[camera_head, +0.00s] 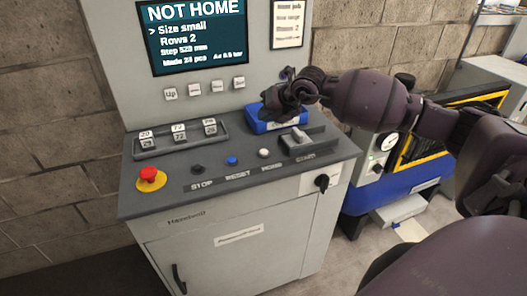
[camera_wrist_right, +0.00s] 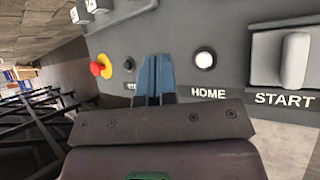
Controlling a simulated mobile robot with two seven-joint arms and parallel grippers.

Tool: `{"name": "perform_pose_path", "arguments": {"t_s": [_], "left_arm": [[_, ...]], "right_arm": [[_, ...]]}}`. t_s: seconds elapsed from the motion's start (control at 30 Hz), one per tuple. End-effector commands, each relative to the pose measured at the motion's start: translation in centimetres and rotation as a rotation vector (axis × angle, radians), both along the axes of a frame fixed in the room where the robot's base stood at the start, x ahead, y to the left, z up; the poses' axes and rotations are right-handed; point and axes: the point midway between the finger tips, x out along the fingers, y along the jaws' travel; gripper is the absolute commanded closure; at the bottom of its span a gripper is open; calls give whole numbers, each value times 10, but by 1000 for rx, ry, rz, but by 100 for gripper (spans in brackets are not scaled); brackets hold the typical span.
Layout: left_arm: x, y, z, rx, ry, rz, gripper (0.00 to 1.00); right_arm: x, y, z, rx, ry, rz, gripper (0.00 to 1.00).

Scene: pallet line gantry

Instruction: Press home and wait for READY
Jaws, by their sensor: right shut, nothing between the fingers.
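The control console's screen (camera_head: 197,35) reads NOT HOME, with Size small and Rows 2 below. The white HOME button (camera_head: 264,153) is on the sloping panel, between the blue RESET button (camera_head: 232,160) and START. In the right wrist view the HOME button (camera_wrist_right: 204,59) lies just right of the blue fingertips, clear of them. My right gripper (camera_head: 284,103) is shut and empty, raised above the back right of the panel. Its fingers (camera_wrist_right: 154,78) hide the RESET button in the wrist view. My left gripper is not in view.
A grey hinged cover (camera_head: 302,142) sits over START, right of HOME. A blue box (camera_head: 258,118) stands behind it, partly under my gripper. A red stop knob (camera_head: 149,174) on a yellow base, a black STOP button (camera_head: 198,169) and number counters (camera_head: 178,138) are at left.

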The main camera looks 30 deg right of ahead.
Motion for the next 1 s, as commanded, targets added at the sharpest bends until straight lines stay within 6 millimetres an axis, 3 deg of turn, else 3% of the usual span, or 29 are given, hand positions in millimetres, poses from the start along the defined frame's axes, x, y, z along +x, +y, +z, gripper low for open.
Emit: {"name": "perform_pose_path", "arguments": {"t_s": [0.57,0.8,1.0], "left_arm": [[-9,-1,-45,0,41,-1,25],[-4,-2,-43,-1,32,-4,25],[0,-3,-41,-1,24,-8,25]], "right_arm": [[0,0,-64,-1,6,2,100],[0,0,-83,1,4,1,100],[0,0,-86,0,1,1,100]]}}
